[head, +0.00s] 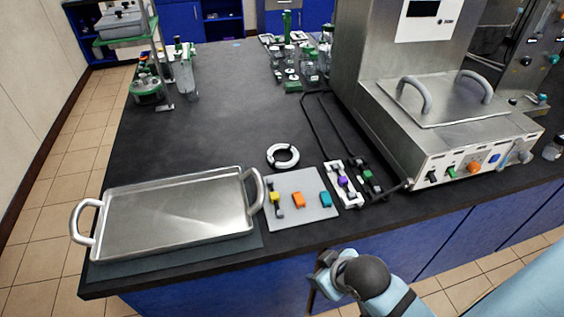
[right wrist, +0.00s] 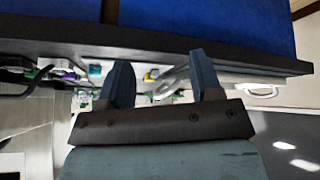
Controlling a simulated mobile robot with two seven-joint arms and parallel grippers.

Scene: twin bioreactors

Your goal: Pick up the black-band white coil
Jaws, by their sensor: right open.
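The white coil with black bands (head: 284,166) lies flat on the black bench top in the head view, behind the grey mat and right of the metal tray. My right arm comes in at the bottom of the head view, with its gripper (head: 326,275) in front of the bench's near edge, well short of the coil. In the right wrist view the two fingers of this gripper (right wrist: 163,80) stand apart with nothing between them. I cannot make out the coil in that view. My left gripper is not in view.
A metal tray (head: 165,215) with raised handles stands at the left. The grey mat (head: 305,212) holds yellow, orange and teal pieces. A white holder with a purple piece (head: 343,182) and black cables lie right of it, near the steel machine (head: 440,110). Bench behind the coil is clear.

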